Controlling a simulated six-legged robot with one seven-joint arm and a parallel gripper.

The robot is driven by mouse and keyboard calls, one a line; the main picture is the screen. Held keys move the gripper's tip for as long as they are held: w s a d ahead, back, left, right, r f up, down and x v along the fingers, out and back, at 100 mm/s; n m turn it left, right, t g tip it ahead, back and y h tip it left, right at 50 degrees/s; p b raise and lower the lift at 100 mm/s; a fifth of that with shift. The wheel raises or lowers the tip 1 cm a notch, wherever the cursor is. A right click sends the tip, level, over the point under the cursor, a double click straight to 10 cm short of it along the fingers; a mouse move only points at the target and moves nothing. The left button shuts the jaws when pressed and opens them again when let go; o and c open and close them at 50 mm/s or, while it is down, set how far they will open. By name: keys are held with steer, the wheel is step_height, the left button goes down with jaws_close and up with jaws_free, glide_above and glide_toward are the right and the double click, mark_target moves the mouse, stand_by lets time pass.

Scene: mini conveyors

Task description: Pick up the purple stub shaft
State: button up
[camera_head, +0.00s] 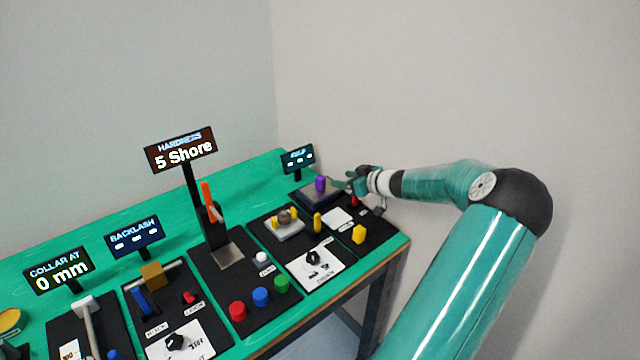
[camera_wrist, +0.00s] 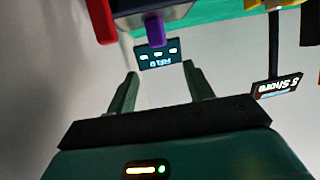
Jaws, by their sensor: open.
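The purple stub shaft (camera_head: 320,183) stands upright on a dark plate (camera_head: 305,194) at the far right end of the bench, in front of a small display. In the wrist view the purple stub shaft (camera_wrist: 155,31) shows at the top, between and beyond the fingers. My gripper (camera_head: 341,184) is just right of the shaft in the head view. In the wrist view my gripper (camera_wrist: 159,80) has its two fingers spread apart with nothing between them. I cannot tell the exact gap from the fingertips to the shaft.
A small display (camera_head: 298,159) stands behind the shaft. A red piece (camera_head: 354,200) sits beneath my gripper.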

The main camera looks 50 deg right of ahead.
mark_target(320, 177)
steer(key=x, duration=1.1)
steer(key=shift+w+d+f, duration=0.15)
steer(key=shift+w+f, duration=0.1)
steer(key=shift+f, duration=0.1)
steer(key=c, duration=1.1)
jaws_close()
steer(key=shift+r, duration=0.15)
